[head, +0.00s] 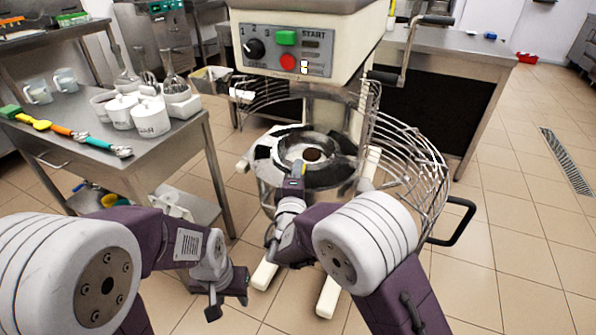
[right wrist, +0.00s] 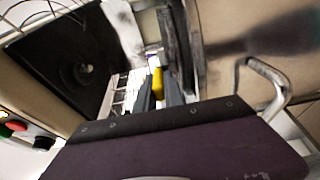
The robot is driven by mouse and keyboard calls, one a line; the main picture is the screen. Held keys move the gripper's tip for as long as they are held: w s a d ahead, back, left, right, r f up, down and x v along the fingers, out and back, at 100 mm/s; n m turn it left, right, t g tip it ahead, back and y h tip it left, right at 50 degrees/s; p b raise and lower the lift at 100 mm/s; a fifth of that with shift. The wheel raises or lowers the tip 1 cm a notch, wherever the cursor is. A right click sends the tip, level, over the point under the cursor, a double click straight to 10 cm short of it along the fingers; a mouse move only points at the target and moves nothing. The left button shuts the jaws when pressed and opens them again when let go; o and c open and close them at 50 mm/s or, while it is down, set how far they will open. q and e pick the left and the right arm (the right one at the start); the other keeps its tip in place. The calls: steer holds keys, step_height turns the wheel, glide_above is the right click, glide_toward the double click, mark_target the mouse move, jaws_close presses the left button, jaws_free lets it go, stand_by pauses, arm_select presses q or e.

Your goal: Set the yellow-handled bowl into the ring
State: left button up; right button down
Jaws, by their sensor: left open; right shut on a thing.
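The metal bowl (head: 291,146) is at the middle of the mixer in the head view, its round opening facing up and dark inside. It appears within or just above the ring (head: 262,156); I cannot tell whether it is seated. Its yellow handle (head: 302,168) points toward me. My right gripper (head: 298,182) is shut on this handle at the near side of the bowl. In the right wrist view, the yellow handle (right wrist: 158,83) shows between the two fingers. My left gripper (head: 228,292) is open and empty, low in front and left of the mixer.
The mixer head with its control panel (head: 285,50) overhangs the bowl. The wire guard (head: 415,160) is swung to the right, with a black handle (head: 455,222) below. A steel table (head: 180,150) at left holds white tubs (head: 151,118) and colored-handled tools (head: 62,130).

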steer(key=shift+f+b, duration=0.3)
steer(key=shift+b, duration=0.25)
steer(key=c, duration=1.4)
jaws_free()
steer(key=shift+o, duration=0.2)
steer(key=shift+f, duration=0.1)
steer(key=shift+s+f, duration=0.1)
steer(key=shift+f, duration=0.05)
steer(key=s, duration=0.9)
steer(key=shift+a+r+p, duration=0.15)
steer(key=shift+r+p, duration=0.05)
steer(key=shift+p, duration=0.25)
steer(key=shift+f, duration=0.1)
